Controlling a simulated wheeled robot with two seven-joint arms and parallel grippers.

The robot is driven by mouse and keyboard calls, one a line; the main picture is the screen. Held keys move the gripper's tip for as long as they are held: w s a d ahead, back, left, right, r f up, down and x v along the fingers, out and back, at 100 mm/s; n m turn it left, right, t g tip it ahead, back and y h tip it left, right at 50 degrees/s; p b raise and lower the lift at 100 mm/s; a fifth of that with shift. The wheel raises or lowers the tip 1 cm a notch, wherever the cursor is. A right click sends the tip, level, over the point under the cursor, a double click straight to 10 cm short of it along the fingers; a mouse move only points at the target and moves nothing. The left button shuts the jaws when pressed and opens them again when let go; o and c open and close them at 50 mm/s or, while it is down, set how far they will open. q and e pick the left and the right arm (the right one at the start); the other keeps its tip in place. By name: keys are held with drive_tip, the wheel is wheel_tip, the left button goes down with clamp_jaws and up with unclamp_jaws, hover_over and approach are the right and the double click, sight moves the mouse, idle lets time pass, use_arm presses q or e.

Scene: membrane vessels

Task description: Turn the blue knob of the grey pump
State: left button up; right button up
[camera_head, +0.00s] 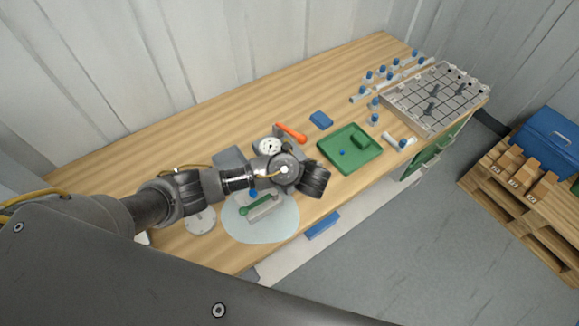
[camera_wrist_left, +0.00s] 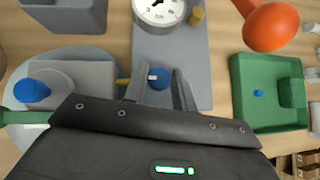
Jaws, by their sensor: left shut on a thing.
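The grey pump (camera_wrist_left: 196,55) lies in the upper middle of the left wrist view, with a round white dial gauge (camera_wrist_left: 160,8) and a small brass fitting (camera_wrist_left: 196,16). Its blue knob (camera_wrist_left: 158,76) has a white mark and sits between the fingers of my left gripper (camera_wrist_left: 161,88), which is shut on it. In the head view the gauge (camera_head: 269,146) shows just behind my left wrist, and my arm hides the knob and most of the pump. My right gripper is in neither view.
An orange-handled object (camera_head: 291,133) lies behind the pump. A green tray (camera_head: 349,166) is to its right. A grey block with a green lever (camera_head: 258,206) lies on a pale round mat (camera_head: 277,229) in front. A grid rack (camera_head: 440,98) stands far right.

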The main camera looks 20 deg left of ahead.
use_arm(q)
drive_tip(key=shift+r, duration=0.1)
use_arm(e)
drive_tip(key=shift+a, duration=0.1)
use_arm(q)
drive_tip(key=o, duration=1)
drive_tip(key=shift+d, duration=0.1)
